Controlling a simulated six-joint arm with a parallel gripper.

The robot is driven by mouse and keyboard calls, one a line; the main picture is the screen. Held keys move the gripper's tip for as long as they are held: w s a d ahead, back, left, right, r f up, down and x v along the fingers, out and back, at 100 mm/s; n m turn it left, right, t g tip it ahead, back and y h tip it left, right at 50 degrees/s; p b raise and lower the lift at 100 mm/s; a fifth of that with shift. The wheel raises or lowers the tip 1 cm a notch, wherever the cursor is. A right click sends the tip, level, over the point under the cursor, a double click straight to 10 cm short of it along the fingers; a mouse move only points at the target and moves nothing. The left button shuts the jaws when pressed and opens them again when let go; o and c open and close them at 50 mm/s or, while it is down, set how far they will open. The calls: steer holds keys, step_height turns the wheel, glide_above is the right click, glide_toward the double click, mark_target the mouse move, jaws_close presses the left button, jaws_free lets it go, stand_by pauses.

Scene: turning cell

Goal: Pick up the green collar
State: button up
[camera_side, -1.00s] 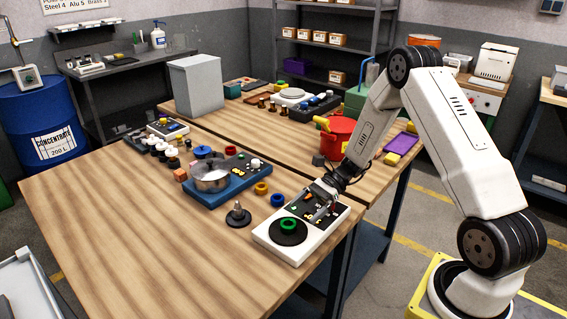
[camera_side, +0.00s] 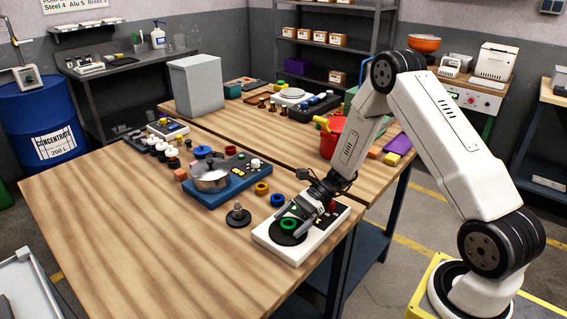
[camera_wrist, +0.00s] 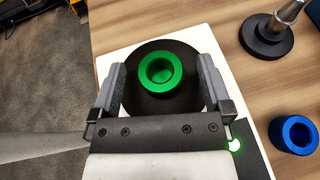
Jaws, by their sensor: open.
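The green collar (camera_side: 288,225) sits on a round black pad (camera_side: 282,238) at the front of a white device (camera_side: 267,243) near the table's front corner. In the wrist view the green collar (camera_wrist: 161,70) shows from above as a ring with a dark hole, lying on the black disc (camera_wrist: 147,98). My gripper (camera_side: 290,219) is open over the pad. In the wrist view its two grey fingers (camera_wrist: 162,82) stand on the left and right of the collar, with gaps on both sides. I cannot tell how high the fingertips are above the pad.
A blue collar (camera_wrist: 295,133) and a grey post on a black base (camera_wrist: 267,38) stand close to the right in the wrist view. An orange-yellow collar (camera_side: 262,188) and a blue unit with a metal bowl (camera_side: 212,179) are farther left. The table's front left is clear.

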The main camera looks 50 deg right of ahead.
jaws_close()
stand_by(0.3)
steer(key=shift+r, duration=0.1)
steer(key=shift+r, duration=0.6)
steer(key=s+r, duration=1.1)
steer(key=s, duration=0.3)
steer(key=shift+a+r, duration=0.3)
